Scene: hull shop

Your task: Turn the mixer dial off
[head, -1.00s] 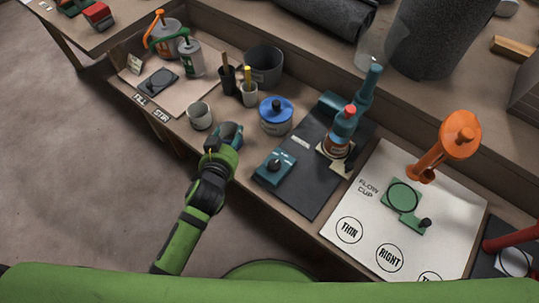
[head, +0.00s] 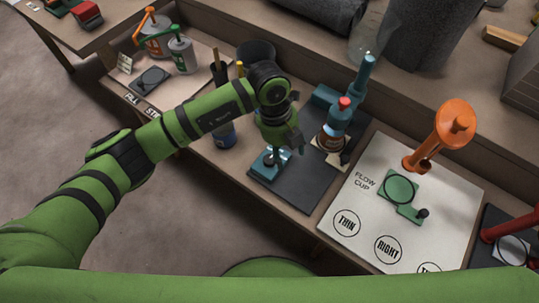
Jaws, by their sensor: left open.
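The mixer (head: 362,80) has a teal stand and a head with a red knob on top. It stands on a dark base plate (head: 297,188) on the bench. The teal control box (head: 259,170) with the black mixer dial (head: 269,160) sits at the plate's near left corner. My left gripper (head: 274,154) is open and points down over the box. Its fingers partly hide the dial, and I cannot tell whether they touch it or which way it points. My right gripper is out of view.
A white flow cup board (head: 345,249) with an orange stand (head: 455,125) lies to the right. A teal-brown jar (head: 333,138) stands under the mixer head. Brush cups and a dark bucket (head: 257,50) are partly hidden behind my left arm.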

